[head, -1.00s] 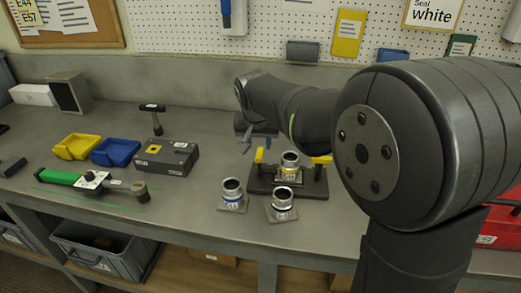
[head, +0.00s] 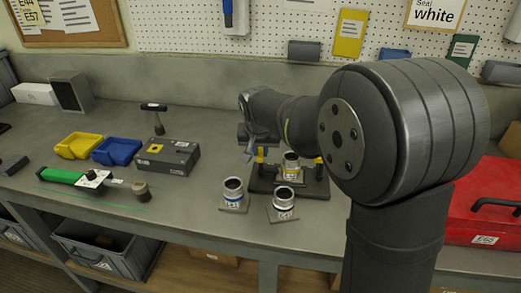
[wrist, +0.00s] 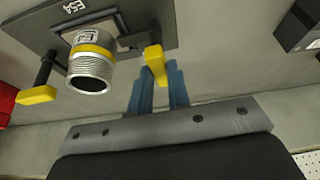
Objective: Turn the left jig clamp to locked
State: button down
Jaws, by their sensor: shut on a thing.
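The jig is a dark base plate (head: 312,191) on the bench. A metal threaded part with a yellow band (head: 291,167) stands in its middle; it also shows in the wrist view (wrist: 92,62). The left jig clamp (head: 260,154) has a yellow handle, seen between my blue fingers in the wrist view (wrist: 154,62). My gripper (wrist: 158,80) is shut on that handle. The other yellow clamp (wrist: 38,94) is at the left of the wrist view, apart from my gripper. In the head view my wrist partly hides the left clamp.
A grey box (head: 168,157) and blue bin (head: 116,151) are to the left. A red toolbox (head: 485,215) is at right.

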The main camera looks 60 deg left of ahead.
jog(key=shift+m, duration=0.3)
jog(key=c, duration=1.4)
grip_release()
jog(key=shift+o, duration=0.2)
jog(key=shift+r, duration=0.1)
jog(key=v, duration=1.7)
jog(key=shift+s+a, duration=0.15)
jog(key=shift+s, duration=0.15)
jog(key=x, duration=1.7)
jog(key=shift+w, duration=0.25)
